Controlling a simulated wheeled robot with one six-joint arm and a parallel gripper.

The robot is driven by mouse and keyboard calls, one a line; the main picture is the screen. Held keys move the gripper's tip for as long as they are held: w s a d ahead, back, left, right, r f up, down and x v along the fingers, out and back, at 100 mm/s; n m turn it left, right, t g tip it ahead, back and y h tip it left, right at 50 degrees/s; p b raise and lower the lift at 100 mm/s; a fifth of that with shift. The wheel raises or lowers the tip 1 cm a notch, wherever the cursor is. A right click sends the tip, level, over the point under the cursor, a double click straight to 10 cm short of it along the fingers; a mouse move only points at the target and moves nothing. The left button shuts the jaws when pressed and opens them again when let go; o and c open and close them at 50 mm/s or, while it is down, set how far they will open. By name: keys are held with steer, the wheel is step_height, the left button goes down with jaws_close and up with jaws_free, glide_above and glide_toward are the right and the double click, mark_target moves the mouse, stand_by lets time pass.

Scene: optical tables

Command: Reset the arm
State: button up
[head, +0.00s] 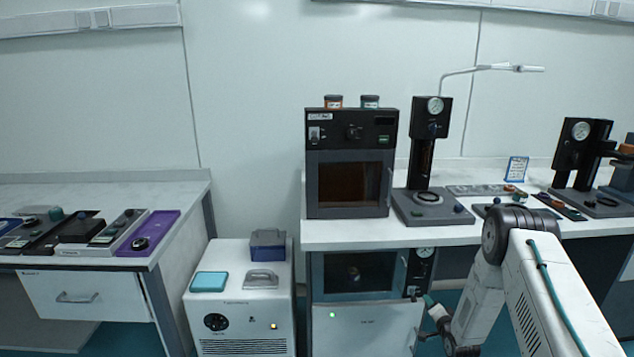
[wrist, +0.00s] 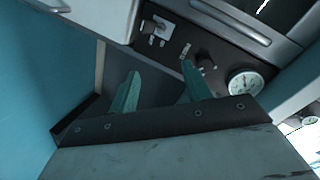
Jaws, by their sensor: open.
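My arm (head: 545,290) reaches in from the lower right of the head view, bent downward at its elbow. My gripper (head: 428,315) hangs low in front of the right bench, beside the lower oven unit (head: 355,275). In the wrist view my gripper (wrist: 160,85) shows two teal fingers spread apart with nothing between them. Beyond the fingers is a dark control panel (wrist: 205,68) with a switch, knobs and a round gauge (wrist: 245,83). In the head view the gripper's fingers are small and partly hidden by the wrist.
The right bench (head: 345,236) carries a black oven (head: 350,185) and gauge stands (head: 428,150). A white floor unit (head: 240,310) stands left of my gripper, with a blue box (head: 268,245) on top. The left bench (head: 170,195) holds instruments and a purple tray (head: 158,228).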

steer(key=s+f+n+g, duration=0.2)
steer(key=s+f+g, duration=0.1)
steer(key=s+g, duration=0.1)
steer(key=s+a+r+n+g, duration=0.3)
steer(key=s+a+r, duration=0.2)
steer(key=s+r, duration=1)
steer(key=s+a+r+n+g, duration=0.3)
steer(key=s+a+r, duration=0.3)
steer(key=s+r, duration=1)
steer(key=s+a+r+n+g, duration=0.3)
steer(key=s+a+r, duration=0.3)
steer(key=s+r, duration=1)
steer(key=shift+s+r+y, duration=0.25)
steer(key=shift+r+y, duration=0.05)
steer(key=shift+r, duration=1.55)
steer(key=shift+d, duration=0.15)
